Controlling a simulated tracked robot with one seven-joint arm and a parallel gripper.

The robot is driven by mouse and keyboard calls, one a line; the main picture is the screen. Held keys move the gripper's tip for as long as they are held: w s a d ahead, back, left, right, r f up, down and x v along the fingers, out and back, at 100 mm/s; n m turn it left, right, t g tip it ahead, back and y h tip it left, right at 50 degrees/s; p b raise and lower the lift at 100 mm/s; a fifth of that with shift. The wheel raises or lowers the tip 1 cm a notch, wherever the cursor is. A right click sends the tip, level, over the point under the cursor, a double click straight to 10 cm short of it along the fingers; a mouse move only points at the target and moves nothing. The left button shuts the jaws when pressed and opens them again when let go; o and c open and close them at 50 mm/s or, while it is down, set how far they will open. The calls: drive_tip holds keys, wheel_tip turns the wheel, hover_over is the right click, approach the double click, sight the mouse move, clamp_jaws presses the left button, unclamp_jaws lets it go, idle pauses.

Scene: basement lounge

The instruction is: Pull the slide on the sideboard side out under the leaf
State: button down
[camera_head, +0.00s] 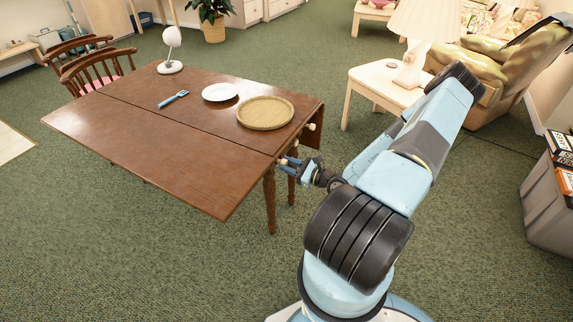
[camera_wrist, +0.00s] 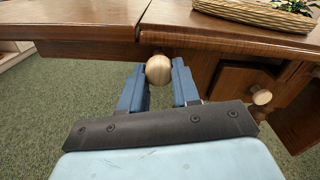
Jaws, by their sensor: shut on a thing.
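The brown drop-leaf table (camera_head: 150,85) stands left of my arm in the head view, its near leaf (camera_head: 150,150) up and roughly level with the top. In the wrist view the leaf (camera_wrist: 70,14) is at the upper left, beside the seam. A round pale wooden knob (camera_wrist: 159,69) sits just below the top's edge near that seam. I take it as the slide's knob; the slide behind it is mostly hidden. My gripper (camera_head: 287,162) is at the table's end, its fingers (camera_wrist: 159,82) on both sides of the knob, shut on it.
Another knob (camera_wrist: 262,96) is on the front to the right. A side table (camera_head: 375,82) stands beyond my arm. Carpet is clear in front.

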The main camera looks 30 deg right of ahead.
drive_tip(key=shift+s+a+f, duration=0.1)
drive_tip(key=shift+s+a, duration=0.1)
drive_tip(key=shift+a, duration=0.1)
drive_tip(key=c, duration=1.2)
unclamp_jaws()
drive_tip(key=o, duration=0.4)
drive_tip(key=shift+w, duration=0.1)
drive_tip(key=shift+d, duration=0.1)
drive_tip(key=v, duration=1.3)
drive_tip(key=shift+s+d, duration=0.25)
